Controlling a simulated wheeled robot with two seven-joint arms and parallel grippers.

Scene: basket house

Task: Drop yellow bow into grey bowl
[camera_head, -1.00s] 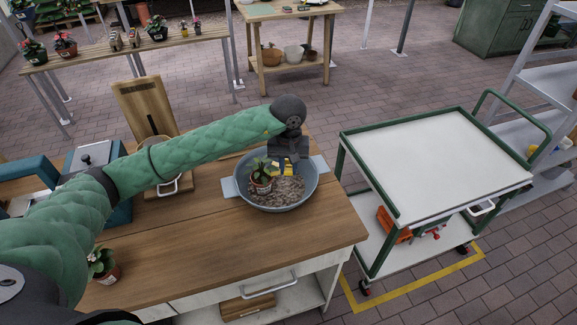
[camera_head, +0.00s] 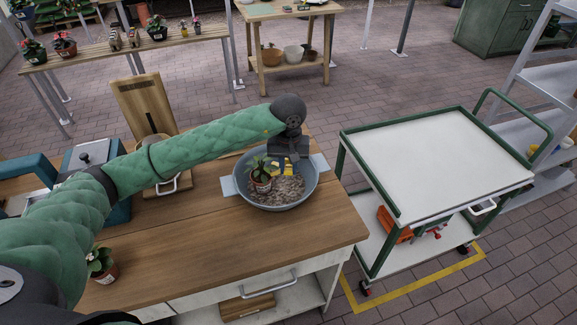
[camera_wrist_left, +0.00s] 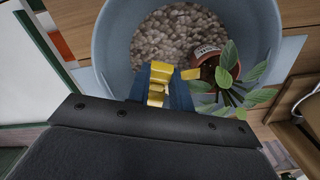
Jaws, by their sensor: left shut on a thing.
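The grey bowl (camera_head: 243,196) stands on the wooden worktable and has two flat side handles. Pebbles (camera_head: 290,188) cover its bottom, and a small potted plant (camera_head: 260,178) sits inside it at the left. My left gripper (camera_head: 283,167) points down over the bowl. In the left wrist view my left gripper (camera_wrist_left: 165,92) is shut on the yellow bow (camera_wrist_left: 158,80). The bow shows between the fingers, with one end sticking out to the right, near the pot in the bowl (camera_wrist_left: 207,68). Whether the bow touches the pebbles I cannot tell. My right gripper is not in view.
The wooden worktable (camera_head: 200,260) has free room in front of the bowl. Another potted plant (camera_head: 101,265) stands at its front left. A green-framed white cart (camera_head: 430,160) stands to the right, its top empty.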

